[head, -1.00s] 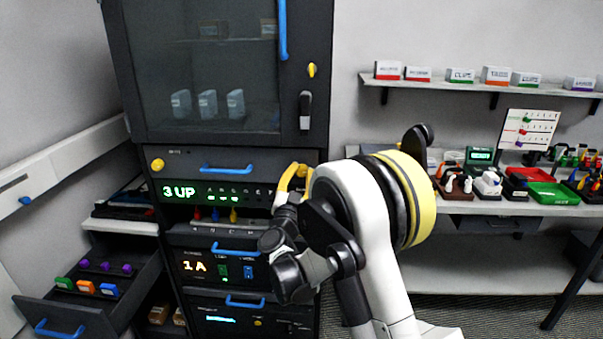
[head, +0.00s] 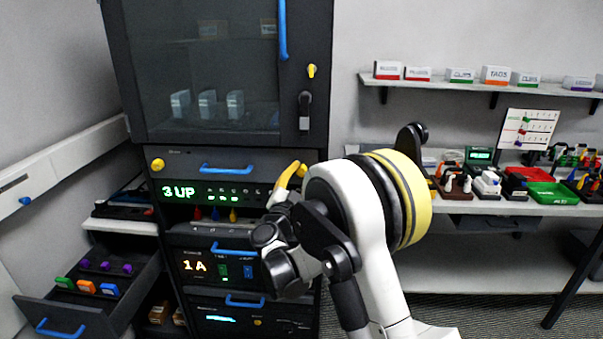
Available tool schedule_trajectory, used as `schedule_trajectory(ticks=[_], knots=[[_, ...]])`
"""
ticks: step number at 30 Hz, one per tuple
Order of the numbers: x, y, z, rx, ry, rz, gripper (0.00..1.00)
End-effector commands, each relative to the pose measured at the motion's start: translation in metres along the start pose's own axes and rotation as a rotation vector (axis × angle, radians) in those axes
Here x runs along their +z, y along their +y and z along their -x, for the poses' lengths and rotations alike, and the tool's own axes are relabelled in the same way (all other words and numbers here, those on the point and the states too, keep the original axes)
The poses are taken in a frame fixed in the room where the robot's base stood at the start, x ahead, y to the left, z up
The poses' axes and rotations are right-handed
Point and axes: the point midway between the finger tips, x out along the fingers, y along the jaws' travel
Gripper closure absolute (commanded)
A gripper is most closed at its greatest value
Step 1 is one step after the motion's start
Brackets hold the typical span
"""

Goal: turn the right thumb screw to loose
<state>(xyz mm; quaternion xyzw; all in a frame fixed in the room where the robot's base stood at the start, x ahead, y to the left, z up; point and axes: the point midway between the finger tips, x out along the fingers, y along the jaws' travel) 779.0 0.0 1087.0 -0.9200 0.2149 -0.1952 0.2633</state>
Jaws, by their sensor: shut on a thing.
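The left thumb screw (head: 157,165), a yellow knob, sits at the left end of the dark drawer panel above the green "3 UP" display (head: 179,191). The right thumb screw (head: 303,170) is at the panel's right end, a small bit of yellow beside my fingers and mostly hidden by them. My gripper (head: 296,171), with yellow fingers, reaches to the panel and is shut on the right thumb screw. How far the screw is turned cannot be seen.
A blue handle (head: 226,168) is on the panel, and the glass-doored cabinet (head: 215,75) is above. An open drawer (head: 65,307) with colored blocks juts out at lower left. A bench (head: 480,206) with trays and connectors is at right.

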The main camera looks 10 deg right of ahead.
Motion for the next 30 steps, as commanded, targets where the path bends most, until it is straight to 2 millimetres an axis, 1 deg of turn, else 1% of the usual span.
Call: schedule_trajectory(ticks=[1, 2, 3, 4, 12, 16, 20, 27, 30], knots=[[0.000, 0.000, -0.001, 0.000, 0.001, 0.001, 1.00], [-0.001, 0.000, -0.001, 0.000, 0.001, 0.001, 0.68], [0.000, 0.000, -0.001, 0.000, 0.001, 0.001, 0.56], [0.000, 0.000, -0.001, 0.000, 0.001, 0.001, 0.52], [0.000, 0.000, 0.000, 0.000, 0.000, 0.001, 0.52], [0.000, -0.001, 0.009, -0.002, -0.001, 0.001, 0.52], [0.000, -0.001, 0.033, -0.003, -0.002, 0.000, 0.52], [0.000, -0.001, 0.086, -0.003, -0.001, 0.000, 0.52], [0.000, -0.001, 0.103, -0.002, -0.001, 0.000, 0.52]])
